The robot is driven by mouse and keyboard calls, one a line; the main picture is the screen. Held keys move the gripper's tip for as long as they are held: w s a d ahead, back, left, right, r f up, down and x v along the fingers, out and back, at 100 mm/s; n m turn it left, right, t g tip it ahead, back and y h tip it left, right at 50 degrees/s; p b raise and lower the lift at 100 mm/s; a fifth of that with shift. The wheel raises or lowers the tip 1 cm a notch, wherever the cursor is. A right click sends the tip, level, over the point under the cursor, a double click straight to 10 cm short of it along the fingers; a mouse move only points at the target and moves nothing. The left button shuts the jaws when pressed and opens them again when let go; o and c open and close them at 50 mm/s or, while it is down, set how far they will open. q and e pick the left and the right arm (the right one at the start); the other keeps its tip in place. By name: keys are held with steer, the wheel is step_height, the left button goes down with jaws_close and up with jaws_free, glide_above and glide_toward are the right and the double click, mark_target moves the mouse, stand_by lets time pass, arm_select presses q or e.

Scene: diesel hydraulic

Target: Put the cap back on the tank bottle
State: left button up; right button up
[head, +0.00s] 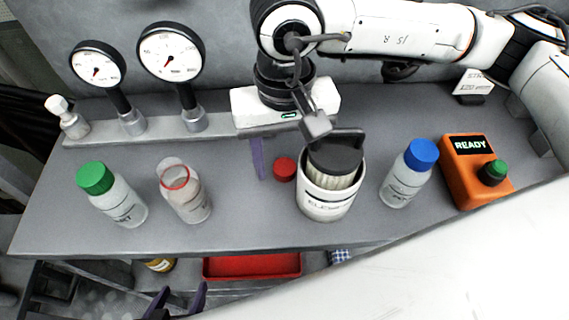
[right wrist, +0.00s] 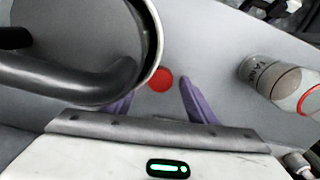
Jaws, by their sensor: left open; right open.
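The red cap (head: 284,168) lies flat on the bench, left of the canister. The uncapped tank bottle (head: 187,200) stands upright to its left, translucent with a red ring at its top. In the right wrist view the cap (right wrist: 160,80) shows between and just beyond the fingertips, and the bottle (right wrist: 275,82) is at the right. My right gripper (head: 283,156) is open above the bench, pointing down near the cap; one finger is hidden in the head view. My left gripper (head: 176,299) is open and empty below the bench's front edge.
A white canister (head: 328,203) with a black-handled filter stands close to the right of the cap. A green-capped bottle (head: 113,196), a blue-capped bottle (head: 408,175) and an orange READY box (head: 468,178) flank it. Gauges (head: 170,52) stand behind. A red tray (head: 250,266) sits below.

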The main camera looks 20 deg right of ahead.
mark_target(285, 166)
steer(key=shift+c, duration=0.4)
steer(key=c, duration=1)
step_height(285, 166, up, 18)
steer(key=shift+r, duration=0.1)
